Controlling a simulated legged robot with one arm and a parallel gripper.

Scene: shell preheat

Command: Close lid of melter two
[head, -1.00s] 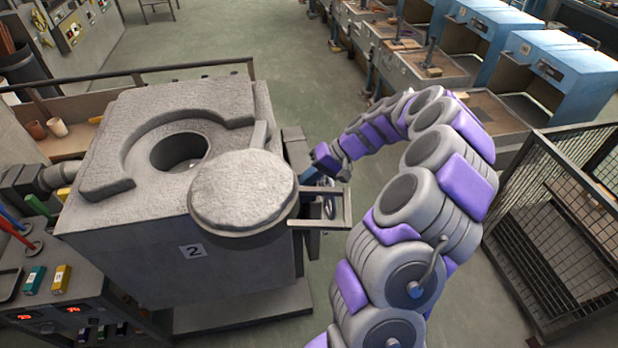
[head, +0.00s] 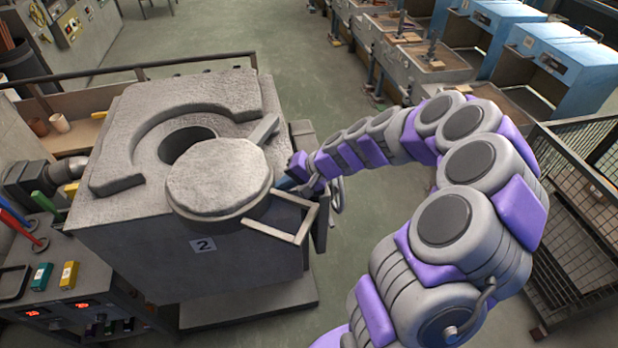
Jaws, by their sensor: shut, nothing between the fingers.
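Melter two (head: 240,250) is a grey block with a "2" label on its front. Its round opening (head: 185,140) shows dark in the top, inside a raised curved rim. The round, rough grey lid (head: 217,178) lies over the front right of the opening, leaving the back part uncovered. A rectangular handle frame (head: 290,236) sticks out from the lid toward the lower right. My gripper (head: 286,184) is at the lid's right edge, by the inner end of the handle frame. It is shut and empty. I cannot tell whether it touches the lid or frame.
A control panel with coloured levers (head: 40,215) stands at the left. A railing (head: 150,72) runs behind the melter. A wire mesh cage (head: 580,230) stands at the right, and blue benches (head: 560,70) at the back right. The floor between is clear.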

